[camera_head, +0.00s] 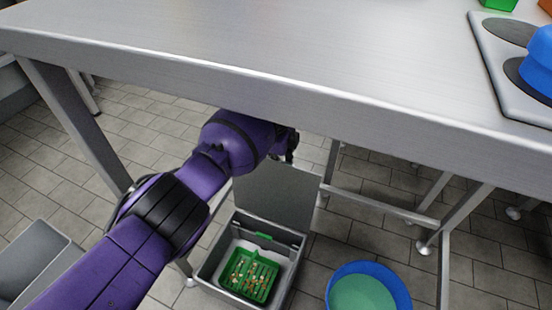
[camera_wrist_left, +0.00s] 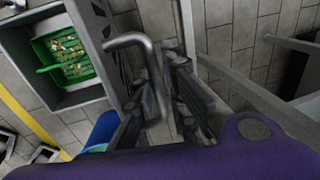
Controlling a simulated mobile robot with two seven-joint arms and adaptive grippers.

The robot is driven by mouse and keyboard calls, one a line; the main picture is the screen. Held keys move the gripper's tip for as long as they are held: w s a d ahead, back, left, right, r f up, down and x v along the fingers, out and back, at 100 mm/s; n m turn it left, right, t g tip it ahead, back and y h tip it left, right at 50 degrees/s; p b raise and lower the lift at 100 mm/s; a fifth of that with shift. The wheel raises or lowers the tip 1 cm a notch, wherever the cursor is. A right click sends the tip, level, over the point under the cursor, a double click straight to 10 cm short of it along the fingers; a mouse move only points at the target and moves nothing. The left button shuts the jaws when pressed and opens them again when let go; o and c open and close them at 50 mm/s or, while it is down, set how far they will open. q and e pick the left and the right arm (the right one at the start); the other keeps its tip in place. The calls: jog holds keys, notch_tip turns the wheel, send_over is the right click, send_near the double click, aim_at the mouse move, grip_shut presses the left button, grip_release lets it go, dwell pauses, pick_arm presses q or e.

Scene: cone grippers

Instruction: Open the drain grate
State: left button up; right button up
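The drain grate is a flat grey panel (camera_head: 275,195) that stands upright, open, at the back of a grey floor box (camera_head: 211,264) under the table. In the left wrist view the panel shows nearly edge-on (camera_wrist_left: 101,32), with a bent grey tube handle (camera_wrist_left: 126,40) sticking out from it. My left gripper (camera_head: 290,145) is at the panel's top, partly behind the table edge and my own arm. In the left wrist view its fingers (camera_wrist_left: 158,92) stand on either side of the handle bar, close to it. I cannot tell whether they touch it. My right gripper is not in view.
A green basket (camera_head: 250,275) with small food bits sits inside the box. A blue tub (camera_head: 340,273) stands on the tiled floor to the right. The metal table (camera_head: 260,45) overhangs my left arm, with its legs (camera_head: 450,245) and rails nearby.

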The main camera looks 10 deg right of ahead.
pick_arm(q)
jog(key=shift+f, duration=0.3)
jog(key=shift+r, duration=0.1)
notch_tip(320, 180, up, 12)
jog(key=s+a, duration=0.1)
jog(key=shift+s+r, duration=0.15)
jog(key=shift+s, duration=0.2)
jog(key=shift+a, duration=0.1)
